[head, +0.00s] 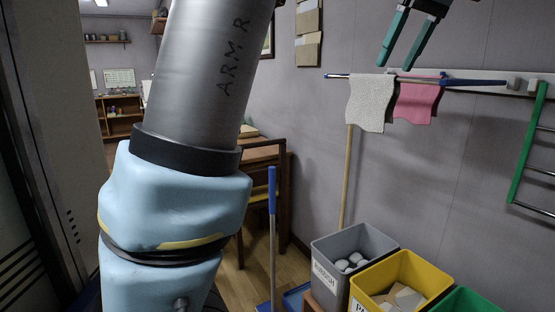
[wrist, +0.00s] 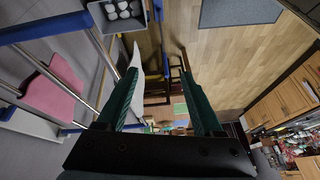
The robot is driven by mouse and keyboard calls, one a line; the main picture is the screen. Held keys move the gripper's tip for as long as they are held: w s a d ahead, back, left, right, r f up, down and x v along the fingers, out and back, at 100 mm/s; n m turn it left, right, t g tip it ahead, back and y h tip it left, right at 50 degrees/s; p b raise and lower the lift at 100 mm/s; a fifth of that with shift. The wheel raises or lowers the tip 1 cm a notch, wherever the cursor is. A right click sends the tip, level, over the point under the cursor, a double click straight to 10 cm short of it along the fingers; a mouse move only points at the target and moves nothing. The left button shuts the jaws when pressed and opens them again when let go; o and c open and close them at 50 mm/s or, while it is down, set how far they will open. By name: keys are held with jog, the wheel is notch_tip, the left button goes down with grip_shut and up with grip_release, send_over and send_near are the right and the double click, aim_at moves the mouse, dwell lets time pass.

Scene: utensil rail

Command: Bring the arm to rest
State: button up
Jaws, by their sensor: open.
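My gripper (head: 398,67) has two green fingers and shows at the upper right of the head view, in front of the grey wall just above the rail. The fingers are spread apart with nothing seen between them. In the wrist view my gripper (wrist: 161,74) is also parted and empty. My pale blue and grey arm fills the left middle of the head view. The rail (head: 469,82) has blue parts and carries a light grey cloth (head: 370,102) and a pink cloth (head: 417,100). The pink cloth also shows at the left of the wrist view (wrist: 52,88).
Below the rail stand a grey rubbish bin (head: 322,252) with pale round things, a yellow bin (head: 427,293) and a green bin (head: 470,301). A blue-handled pole (head: 272,190) stands upright left of them. A green-sided rack (head: 526,150) is at far right. A wooden desk (head: 262,152) stands behind.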

jog(key=w+a+f+m+g+h+p, duration=0.1)
jog(key=w+a+f+m+g+p, duration=0.3)
jog(key=a+f, duration=1.1)
jog(key=s+a+f+h, duration=0.1)
jog(key=s+a+f, duration=0.3)
jog(key=a+f, duration=0.3)
jog(key=s+a+f+t, duration=0.1)
jog(key=s+a+f, duration=0.4)
jog(key=a+f, duration=0.3)
jog(key=shift+s+f+m+h+p, duration=0.2)
jog(key=shift+f+m+h+p, duration=0.2)
jog(key=shift+f+p, duration=0.1)
